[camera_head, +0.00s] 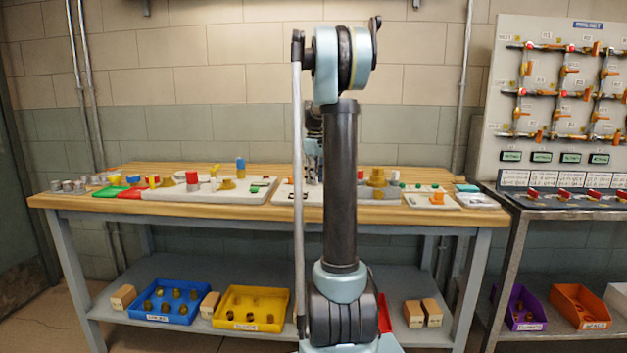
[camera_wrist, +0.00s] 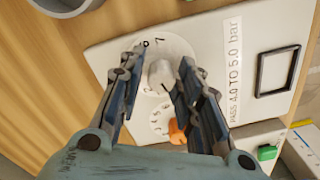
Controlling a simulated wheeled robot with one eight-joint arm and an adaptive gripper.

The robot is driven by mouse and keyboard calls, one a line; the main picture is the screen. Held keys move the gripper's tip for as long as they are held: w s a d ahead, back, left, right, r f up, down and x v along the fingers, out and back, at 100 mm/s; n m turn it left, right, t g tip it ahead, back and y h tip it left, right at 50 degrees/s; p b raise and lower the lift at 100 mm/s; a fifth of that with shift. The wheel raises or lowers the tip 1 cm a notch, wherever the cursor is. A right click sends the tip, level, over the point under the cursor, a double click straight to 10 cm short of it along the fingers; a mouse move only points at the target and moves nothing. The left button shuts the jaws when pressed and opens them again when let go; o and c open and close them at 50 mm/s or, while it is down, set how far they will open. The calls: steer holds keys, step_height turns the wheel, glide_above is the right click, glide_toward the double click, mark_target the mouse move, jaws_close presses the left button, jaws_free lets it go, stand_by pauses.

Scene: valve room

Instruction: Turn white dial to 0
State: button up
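In the wrist view, the white dial (camera_wrist: 160,74) is a round pale knob on a white panel (camera_wrist: 205,30), with dark marks and numerals around it. My gripper (camera_wrist: 160,66) is open, with one dark blue finger on each side of the dial. Gaps show between the fingers and the knob, so I see no firm contact. The dial's exact setting is too small and partly hidden by the fingers. In the head view, my gripper is mostly hidden behind my arm, low over the workbench (camera_head: 120,209), and the dial cannot be made out.
In the wrist view, an orange knob (camera_wrist: 177,132) by a numbered scale sits close below the dial. A black frame (camera_wrist: 277,72) and a printed pressure label (camera_wrist: 234,75) lie to the right. In the head view, several small fixtures stand on both sides of my arm.

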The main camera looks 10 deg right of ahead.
stand_by(0.3)
step_height(320, 180, up, 12)
steer(key=shift+w, duration=0.15)
stand_by(0.4)
steer(key=shift+f, duration=0.1)
steer(key=s+a+f+m, duration=0.1)
steer(key=s+a+f, duration=0.15)
steer(key=s, duration=0.55)
steer(key=s+a+f+m+t, duration=0.1)
steer(key=s+a+f+m, duration=0.15)
steer(key=s, duration=0.45)
steer(key=s+a+f+m, duration=0.1)
steer(key=s+f, duration=0.3)
steer(key=s, duration=0.4)
steer(key=s+a+f+m, duration=0.1)
steer(key=s+f+m, duration=0.1)
steer(key=s+f, duration=0.7)
steer(key=s+a+f+m+t, duration=0.1)
steer(key=s+a+f+m, duration=0.1)
steer(key=s+f, duration=0.7)
step_height(320, 180, down, 2)
steer(key=shift+s+f, duration=0.1)
steer(key=shift+s, duration=0.25)
